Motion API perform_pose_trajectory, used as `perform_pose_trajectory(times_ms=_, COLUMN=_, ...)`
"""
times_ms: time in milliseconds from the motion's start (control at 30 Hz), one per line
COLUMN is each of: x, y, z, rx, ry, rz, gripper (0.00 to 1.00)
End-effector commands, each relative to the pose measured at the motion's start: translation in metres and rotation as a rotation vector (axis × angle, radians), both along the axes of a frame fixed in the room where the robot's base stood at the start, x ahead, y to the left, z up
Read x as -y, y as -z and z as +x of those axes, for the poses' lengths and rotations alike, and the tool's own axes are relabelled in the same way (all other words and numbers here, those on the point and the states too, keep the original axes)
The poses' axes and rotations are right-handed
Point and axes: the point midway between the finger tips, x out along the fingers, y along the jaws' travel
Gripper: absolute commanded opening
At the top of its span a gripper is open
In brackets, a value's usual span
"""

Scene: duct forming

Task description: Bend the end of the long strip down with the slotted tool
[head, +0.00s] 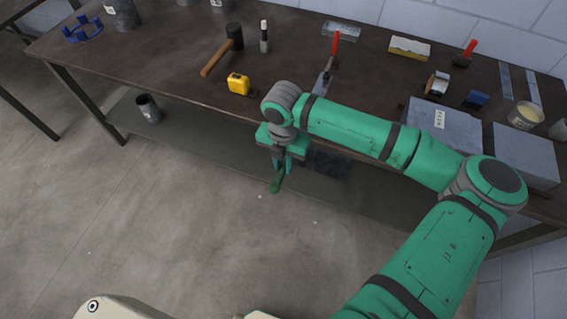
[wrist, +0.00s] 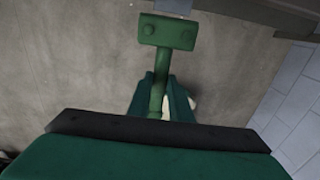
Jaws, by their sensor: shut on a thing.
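My gripper (head: 281,163) hangs in front of the workbench's front edge, over the floor. It is shut on a green tool (head: 275,184), which points down and out from the fingers. In the wrist view the fingers (wrist: 162,98) close around the shaft of the tool (wrist: 168,32); its broad rectangular head has two round marks. I cannot make out a slot. Two narrow grey strips (head: 506,81) lie at the right of the workbench, apart from my gripper. I cannot tell which is the long strip.
The dark workbench (head: 170,58) holds a mallet (head: 235,37), a yellow tape measure (head: 238,83), a red-handled tool (head: 336,43) and grey blocks (head: 445,130) at right. A dark cup (head: 148,108) stands on the lower shelf. The floor in front is clear.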

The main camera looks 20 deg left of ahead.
Motion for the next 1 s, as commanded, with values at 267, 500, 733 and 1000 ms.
perform_pose_trajectory(times_ms=267, x=-0.001, y=0.000, z=-0.001, rx=0.000, ry=-0.002, rz=0.000, gripper=0.00)
perform_pose_trajectory(times_ms=500, x=-0.002, y=0.000, z=0.000, rx=0.000, ry=-0.003, rz=0.000, gripper=0.00)
perform_pose_trajectory(times_ms=733, x=0.001, y=0.000, z=0.005, rx=0.000, ry=0.002, rz=0.000, gripper=0.00)
perform_pose_trajectory(times_ms=1000, x=0.001, y=0.000, z=0.010, rx=0.000, ry=0.003, rz=0.001, gripper=0.00)
